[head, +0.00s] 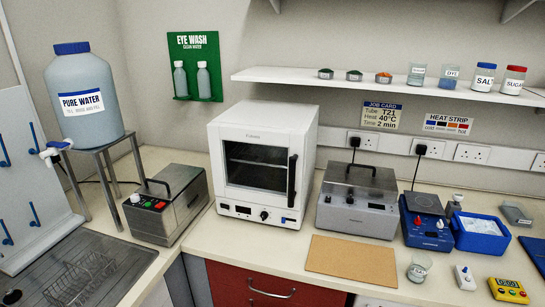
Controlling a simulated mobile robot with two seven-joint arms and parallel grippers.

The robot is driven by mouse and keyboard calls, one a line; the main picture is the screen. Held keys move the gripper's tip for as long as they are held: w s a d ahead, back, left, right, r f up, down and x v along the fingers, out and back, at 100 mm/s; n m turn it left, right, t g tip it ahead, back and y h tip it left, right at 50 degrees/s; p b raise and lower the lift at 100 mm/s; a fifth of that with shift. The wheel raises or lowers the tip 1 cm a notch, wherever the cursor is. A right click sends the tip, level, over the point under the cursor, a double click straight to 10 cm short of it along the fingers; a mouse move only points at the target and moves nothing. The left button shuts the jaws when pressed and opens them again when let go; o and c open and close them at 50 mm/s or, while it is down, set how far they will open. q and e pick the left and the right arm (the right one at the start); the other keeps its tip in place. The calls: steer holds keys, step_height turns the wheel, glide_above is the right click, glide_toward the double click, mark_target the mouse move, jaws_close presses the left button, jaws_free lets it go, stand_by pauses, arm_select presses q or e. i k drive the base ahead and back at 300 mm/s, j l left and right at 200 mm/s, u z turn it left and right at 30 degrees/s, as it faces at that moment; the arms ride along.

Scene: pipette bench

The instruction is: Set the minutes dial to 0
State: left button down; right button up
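No dial can be read as the minutes dial; markings are too small. The white oven (263,165) has a dark knob (264,215) low on its front. The steel box (168,203) at left has a pale knob (135,198) beside red and green buttons. The blue hotplate unit (427,222) has small controls on its front, settings unreadable. A yellow timer (509,290) with a dark display and several buttons lies at the front right. The job card (381,115) on the wall reads Tube T21, Heat 40°C, Time 2 min. Neither gripper is in view.
A lidded steel bath (357,201) stands right of the oven. A cork mat (351,260) lies before it. A glass beaker (419,267), a small white device (465,278) and a blue tray (481,238) crowd the right. The counter before the oven is clear.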

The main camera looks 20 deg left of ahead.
mark_target(135, 198)
steer(key=u, duration=1.45)
steer(key=i+u, duration=0.1)
steer(key=u, duration=0.6)
steer(key=i+l+u, duration=0.1)
steer(key=u, duration=0.25)
